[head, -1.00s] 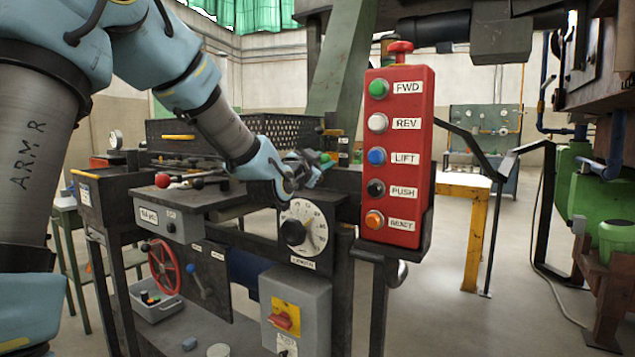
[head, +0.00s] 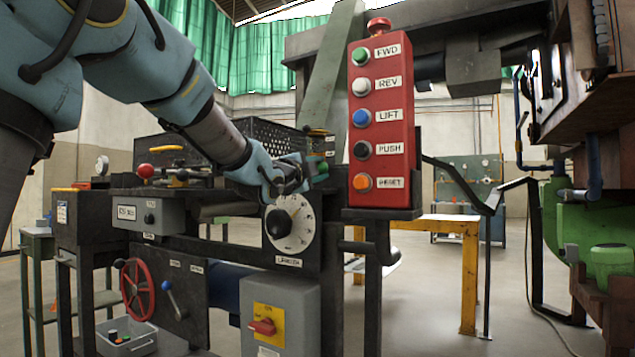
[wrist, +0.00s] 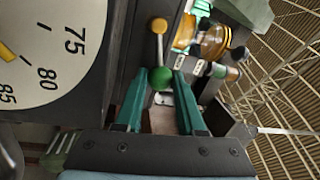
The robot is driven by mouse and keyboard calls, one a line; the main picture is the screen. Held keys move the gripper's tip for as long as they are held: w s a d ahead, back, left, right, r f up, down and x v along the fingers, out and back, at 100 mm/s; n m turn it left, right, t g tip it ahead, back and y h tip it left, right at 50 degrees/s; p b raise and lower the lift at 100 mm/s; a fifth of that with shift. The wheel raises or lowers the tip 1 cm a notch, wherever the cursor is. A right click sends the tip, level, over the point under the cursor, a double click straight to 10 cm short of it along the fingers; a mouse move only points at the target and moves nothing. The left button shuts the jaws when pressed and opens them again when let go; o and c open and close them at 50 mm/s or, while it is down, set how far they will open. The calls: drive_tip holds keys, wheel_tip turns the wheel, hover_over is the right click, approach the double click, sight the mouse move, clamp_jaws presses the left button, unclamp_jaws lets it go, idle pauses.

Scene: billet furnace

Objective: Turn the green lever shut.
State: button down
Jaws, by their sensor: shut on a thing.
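The green lever's round knob (wrist: 160,78) shows in the wrist view between the tips of my gripper (wrist: 158,88). My two green fingers are shut on it, one at each side. In the head view my gripper (head: 303,172) is just above and behind the dial, with a bit of green (head: 321,167) at its tip.
A white numbered dial (head: 290,224) is close beside my gripper. The red button box (head: 380,120) stands to its right. Open floor is at the right.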

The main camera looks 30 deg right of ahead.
drive_tip(key=shift+f+m+b, duration=0.25)
drive_tip(key=shift+m+b, duration=0.2)
drive_tip(key=shift+m, duration=0.05)
drive_tip(key=c, duration=0.5)
unclamp_jaws()
drive_tip(key=shift+f, duration=0.1)
